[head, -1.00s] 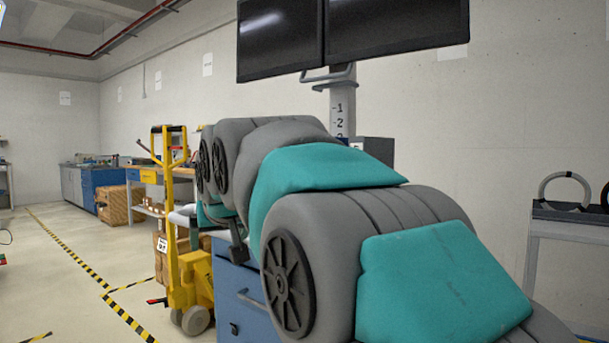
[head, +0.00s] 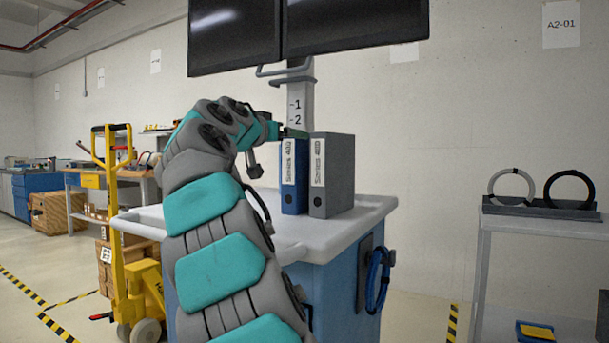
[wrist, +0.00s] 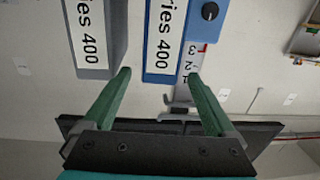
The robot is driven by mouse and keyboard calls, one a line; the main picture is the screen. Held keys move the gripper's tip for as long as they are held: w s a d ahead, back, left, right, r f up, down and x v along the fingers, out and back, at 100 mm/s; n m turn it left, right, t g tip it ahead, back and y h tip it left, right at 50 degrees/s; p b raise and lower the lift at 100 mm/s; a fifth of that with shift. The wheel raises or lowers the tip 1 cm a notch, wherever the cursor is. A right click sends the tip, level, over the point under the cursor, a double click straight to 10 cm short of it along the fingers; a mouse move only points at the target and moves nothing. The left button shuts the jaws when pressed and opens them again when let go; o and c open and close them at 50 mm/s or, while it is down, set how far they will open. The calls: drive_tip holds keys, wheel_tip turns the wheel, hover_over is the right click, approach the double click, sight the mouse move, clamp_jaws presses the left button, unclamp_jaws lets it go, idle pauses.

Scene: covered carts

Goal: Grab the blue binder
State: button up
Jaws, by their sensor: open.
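The blue binder (head: 294,202) stands upright on the cart top in the head view, with a white label on its spine. The blue binder (wrist: 163,78) appears upside down in the wrist view. My gripper (head: 283,131) is at the binder's upper left in the head view. In the wrist view my open gripper (wrist: 160,76) has its green fingertips to either side of the blue binder's end. The left fingertip is near the gap beside the grey binder (wrist: 95,73). I cannot tell whether the fingers touch either binder.
The grey binder (head: 335,175) stands close at the blue binder's right. The white cart top (head: 335,232) is clear in front of them. A pole (head: 301,100) with monitors (head: 350,25) rises behind. A shelf with two rings (head: 540,210) stands at the right.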

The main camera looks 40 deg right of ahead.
drive_tip(key=shift+m+h, duration=0.3)
drive_tip(key=shift+p+x, duration=1.25)
drive_tip(key=shift+x, duration=2.95)
drive_tip(key=shift+s+r, duration=0.1)
drive_tip(key=shift+c, duration=0.3)
clamp_jaws()
